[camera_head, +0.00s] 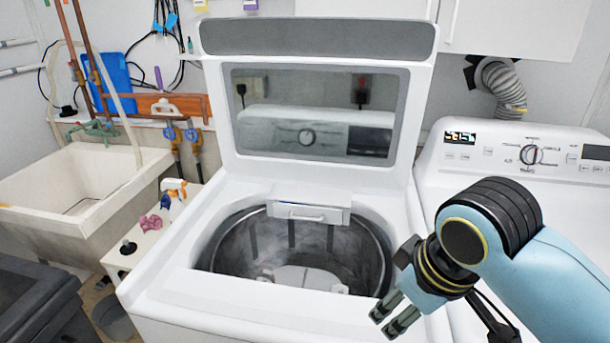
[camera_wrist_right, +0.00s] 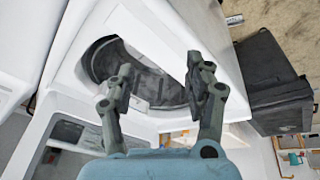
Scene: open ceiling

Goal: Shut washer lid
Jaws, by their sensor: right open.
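The white top-load washer (camera_head: 170,277) stands in the middle of the head view. Its lid (camera_head: 221,133) is raised upright at the back, with a glass window in a grey frame. The round metal drum (camera_head: 375,255) is exposed below it. My right gripper (camera_head: 384,321) is over the washer's front right corner, to the right of the drum opening and well apart from the lid. In the right wrist view my right gripper (camera_wrist_right: 163,82) is open and empty, with the drum (camera_wrist_right: 150,83) seen between its fingers. My left gripper is not in view.
A dryer (camera_head: 455,165) with a control panel stands close at the right. A dark bin (camera_head: 35,300) is at the lower left. Space above the drum is clear.

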